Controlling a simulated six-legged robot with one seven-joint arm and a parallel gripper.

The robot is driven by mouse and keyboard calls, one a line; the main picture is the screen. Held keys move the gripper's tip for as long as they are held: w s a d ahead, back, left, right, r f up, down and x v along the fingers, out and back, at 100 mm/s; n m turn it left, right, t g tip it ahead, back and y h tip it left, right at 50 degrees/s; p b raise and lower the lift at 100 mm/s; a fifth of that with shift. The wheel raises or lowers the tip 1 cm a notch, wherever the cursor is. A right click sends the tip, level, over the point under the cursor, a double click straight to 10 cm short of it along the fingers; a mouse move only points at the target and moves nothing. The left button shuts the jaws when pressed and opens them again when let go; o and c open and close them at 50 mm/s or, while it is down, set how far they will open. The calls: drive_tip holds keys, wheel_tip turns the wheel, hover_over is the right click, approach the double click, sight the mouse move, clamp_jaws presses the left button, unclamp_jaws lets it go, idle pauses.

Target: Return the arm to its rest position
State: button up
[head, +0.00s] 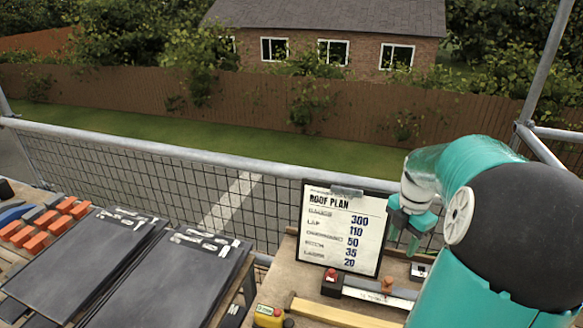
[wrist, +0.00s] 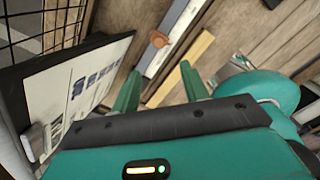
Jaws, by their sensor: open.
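My teal arm fills the right side of the head view, folded at the elbow with the wrist hanging down. My gripper (head: 407,228) is just right of the roof plan board (head: 342,228), above the wooden bench. In the wrist view my gripper (wrist: 162,88) shows two green fingers standing apart with nothing between them. The roof plan board (wrist: 72,88) also shows in the wrist view, on the left. The arm hides part of the bench in the head view.
Dark slates (head: 165,285) lie in stacks at left beside orange-ended tools (head: 35,242). A red-buttoned box (head: 332,283), a grey bar (head: 378,292), a wooden batten (head: 340,313) and a yellow tape measure (head: 268,316) lie on the bench. A mesh guardrail (head: 160,148) runs behind.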

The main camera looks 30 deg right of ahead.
drive_tip(key=shift+a, duration=0.1)
drive_tip(key=w+a+r+m+h, duration=0.1)
drive_tip(key=w+a+r+m, duration=0.15)
drive_tip(key=a, duration=0.35)
drive_tip(key=w+a+r+m+t+h, duration=0.1)
drive_tip(key=a+m, duration=0.2)
drive_tip(key=a, duration=0.3)
drive_tip(key=w+a+r+m, duration=0.2)
drive_tip(key=a, duration=0.4)
drive_tip(key=s+a+r+m+t+y, duration=0.1)
drive_tip(key=s+a+m+t, duration=0.1)
drive_tip(key=a+m, duration=0.3)
drive_tip(key=s+a+r+m+t+y, duration=0.1)
drive_tip(key=s+a+m, duration=0.3)
drive_tip(key=a, duration=1)
drive_tip(key=shift+s+a+r+m+t, duration=0.15)
drive_tip(key=shift+s+r+m+t, duration=0.15)
drive_tip(key=shift+r+t, duration=0.45)
drive_tip(key=shift+w, duration=0.1)
drive_tip(key=shift+c, duration=1)
